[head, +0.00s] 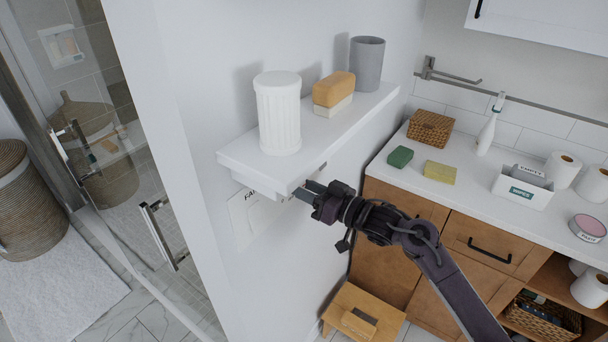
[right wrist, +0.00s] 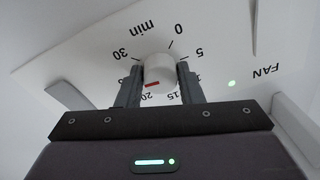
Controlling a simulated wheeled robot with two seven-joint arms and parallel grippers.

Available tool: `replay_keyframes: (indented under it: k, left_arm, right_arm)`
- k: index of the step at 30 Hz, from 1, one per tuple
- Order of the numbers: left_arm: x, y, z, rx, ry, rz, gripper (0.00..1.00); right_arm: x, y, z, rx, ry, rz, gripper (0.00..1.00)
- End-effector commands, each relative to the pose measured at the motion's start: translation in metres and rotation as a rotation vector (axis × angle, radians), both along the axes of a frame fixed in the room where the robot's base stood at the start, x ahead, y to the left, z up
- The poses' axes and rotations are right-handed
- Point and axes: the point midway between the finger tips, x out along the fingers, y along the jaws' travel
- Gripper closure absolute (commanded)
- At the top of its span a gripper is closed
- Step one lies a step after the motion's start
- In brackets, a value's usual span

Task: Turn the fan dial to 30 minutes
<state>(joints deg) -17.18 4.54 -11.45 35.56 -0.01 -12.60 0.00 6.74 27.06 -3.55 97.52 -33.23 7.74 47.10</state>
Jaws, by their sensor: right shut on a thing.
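The white fan dial (right wrist: 158,68) sits on a white wall panel marked FAN, min, 0, 5, 15, 20 and 30, seen upside down in the right wrist view. Its red mark points at about 20. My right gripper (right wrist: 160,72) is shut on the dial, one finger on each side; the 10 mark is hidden. In the head view, my right gripper (head: 304,191) reaches under the wall shelf. The panel (head: 243,214) shows only partly below the shelf there, and the dial is hidden. My left gripper is not in view.
A wooden stool (head: 350,303) stands below. A counter (head: 468,195) with toiletries is at right. A green light (right wrist: 231,83) glows beside FAN.

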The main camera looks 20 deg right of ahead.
Motion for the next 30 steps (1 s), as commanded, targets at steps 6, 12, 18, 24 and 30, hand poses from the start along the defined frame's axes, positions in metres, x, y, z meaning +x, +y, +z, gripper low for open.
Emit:
replay_keyframes:
  k: [6, 12, 18, 24, 30]
  left_arm:
    - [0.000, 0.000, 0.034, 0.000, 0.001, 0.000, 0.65]
    - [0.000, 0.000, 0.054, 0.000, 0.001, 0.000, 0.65]
    - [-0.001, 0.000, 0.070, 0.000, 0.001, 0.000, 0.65]
    - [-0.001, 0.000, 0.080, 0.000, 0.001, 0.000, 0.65]
    - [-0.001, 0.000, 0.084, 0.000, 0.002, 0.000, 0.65]
  right_arm:
    - [-0.001, 0.001, 0.004, 0.165, 0.133, 0.002, 0.89]
    - [-0.001, 0.002, 0.003, 0.305, 0.244, 0.002, 0.89]
    - [-0.001, 0.002, 0.001, 0.418, 0.332, 0.001, 0.89]
    - [-0.002, 0.002, 0.000, 0.495, 0.392, 0.002, 0.89]
    - [-0.002, 0.002, -0.001, 0.535, 0.422, 0.002, 0.89]
